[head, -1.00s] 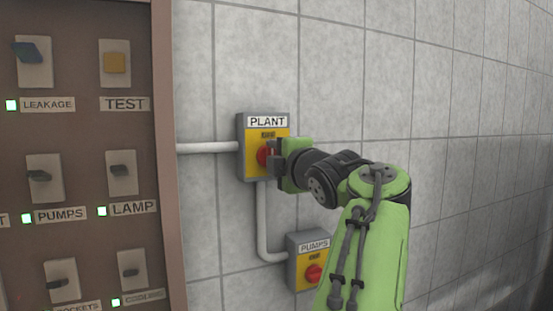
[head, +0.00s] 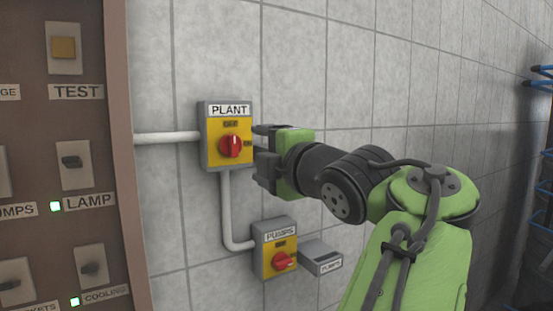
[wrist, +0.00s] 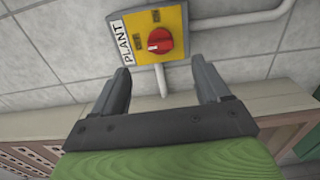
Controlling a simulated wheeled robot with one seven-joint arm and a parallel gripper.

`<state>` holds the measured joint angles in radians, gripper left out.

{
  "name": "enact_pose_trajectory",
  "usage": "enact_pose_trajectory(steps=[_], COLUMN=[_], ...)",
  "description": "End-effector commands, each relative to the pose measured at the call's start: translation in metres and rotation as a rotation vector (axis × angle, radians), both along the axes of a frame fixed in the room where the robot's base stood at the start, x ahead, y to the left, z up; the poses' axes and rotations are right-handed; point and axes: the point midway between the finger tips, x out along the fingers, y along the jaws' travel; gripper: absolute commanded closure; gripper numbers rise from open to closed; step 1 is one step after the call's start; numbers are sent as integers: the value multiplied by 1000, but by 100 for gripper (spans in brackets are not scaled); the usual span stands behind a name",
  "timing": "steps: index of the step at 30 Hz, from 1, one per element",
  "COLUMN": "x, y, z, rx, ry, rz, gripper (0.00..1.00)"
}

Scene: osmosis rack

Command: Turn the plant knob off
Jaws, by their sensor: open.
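The plant switch box (head: 211,159) is grey with a yellow face, a "PLANT" label and a red knob (head: 231,146). It is fixed to the tiled wall. In the head view the knob's grip stands roughly upright, in line with the small upper label. My gripper (head: 261,149) is open and empty, just right of the box and apart from the knob. In the wrist view the knob (wrist: 160,40) shows beyond and between the open fingers (wrist: 160,80), with nothing held.
A brown panel (head: 118,150) with several switches stands at left. White pipes (head: 229,205) join the boxes. Blue-ended items (head: 543,71) are at far right.

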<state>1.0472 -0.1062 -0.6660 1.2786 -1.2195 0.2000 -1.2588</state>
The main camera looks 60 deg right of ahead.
Motion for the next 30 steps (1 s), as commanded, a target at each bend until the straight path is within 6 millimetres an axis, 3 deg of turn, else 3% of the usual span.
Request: enact_pose_trajectory(steps=[4,9,27,30], x=[-29,-42,-42,-28], y=[17,25,25,32], z=[2,1,0,-5], rx=[-1,0,3,100], ry=[-1,0,-1,-45], rz=[-1,1,2,36], gripper=[25,25,25,25])
